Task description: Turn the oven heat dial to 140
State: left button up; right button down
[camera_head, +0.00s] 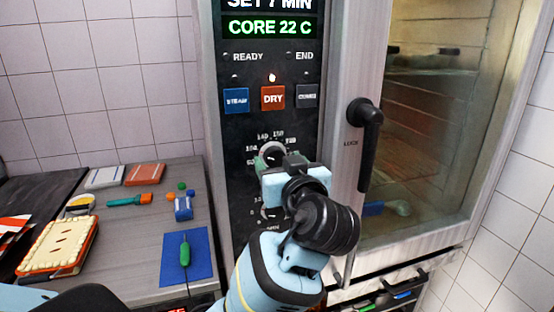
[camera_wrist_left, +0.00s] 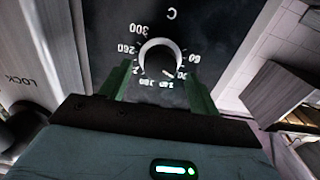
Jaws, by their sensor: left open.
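The heat dial (camera_head: 272,153) is a dark round knob with a pale ring on the black oven panel, with temperature numbers around it. In the left wrist view the dial (camera_wrist_left: 160,57) appears upside down, and its white mark points to the lower right, roughly between 100 and 140; the exact value is hard to read. My left gripper (camera_head: 277,164) is at the dial, partly covering its lower side. In the left wrist view its green fingers (camera_wrist_left: 158,88) are open, one on each side of the dial, with gaps visible. My right gripper is not seen.
A lower dial (camera_head: 268,212) sits partly behind my left arm. The oven door handle (camera_head: 368,135) stands out to the right. Steam, dry and combi buttons (camera_head: 272,98) are above. A grey counter (camera_head: 140,235) with small items is at left.

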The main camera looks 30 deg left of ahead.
pick_arm(q)
jog(key=shift+x, duration=0.95)
jog(key=c, duration=1)
jog(key=shift+o, duration=0.2)
jog(key=shift+m, duration=0.3)
jog(key=m, duration=0.3)
jog(key=shift+d, duration=0.1)
jog(key=shift+w+m, duration=0.1)
jog(key=shift+m, duration=2.1)
